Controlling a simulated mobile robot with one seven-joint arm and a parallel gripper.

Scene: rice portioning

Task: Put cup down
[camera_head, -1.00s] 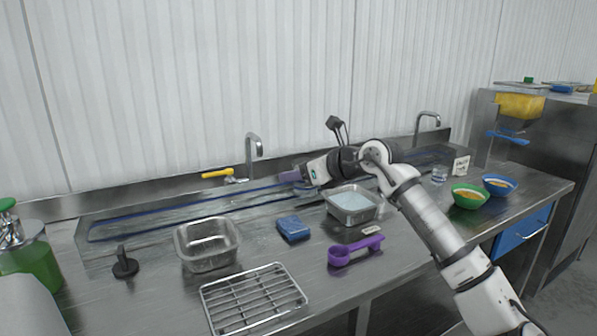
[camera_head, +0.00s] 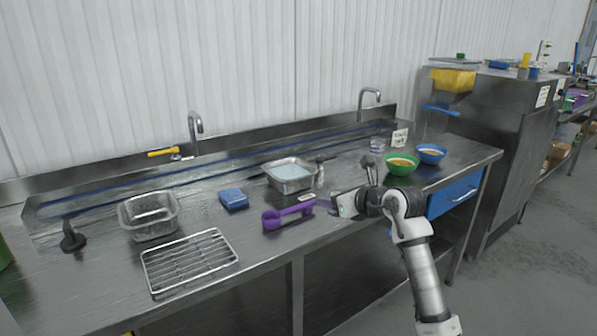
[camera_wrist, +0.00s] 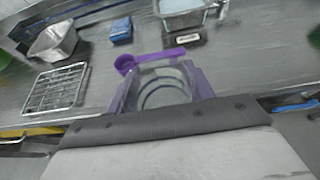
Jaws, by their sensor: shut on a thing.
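A clear cup (camera_wrist: 164,97) is between the purple fingers of my gripper (camera_wrist: 162,86) in the wrist view, and the gripper is shut on it. The cup's round rim shows from above; what it holds is unclear. In the head view my gripper (camera_head: 328,204) is at the counter's front part, just right of a purple scoop (camera_head: 288,212). The cup cannot be made out clearly there. I cannot tell whether its base touches the steel counter (camera_head: 262,257).
A metal pan with pale contents (camera_head: 290,187) and a blue sponge (camera_head: 233,198) are behind the scoop. An empty pan (camera_head: 149,229) and wire rack (camera_head: 189,261) are left. Green (camera_head: 401,174) and blue (camera_head: 431,161) bowls and another clear cup (camera_head: 377,146) are right.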

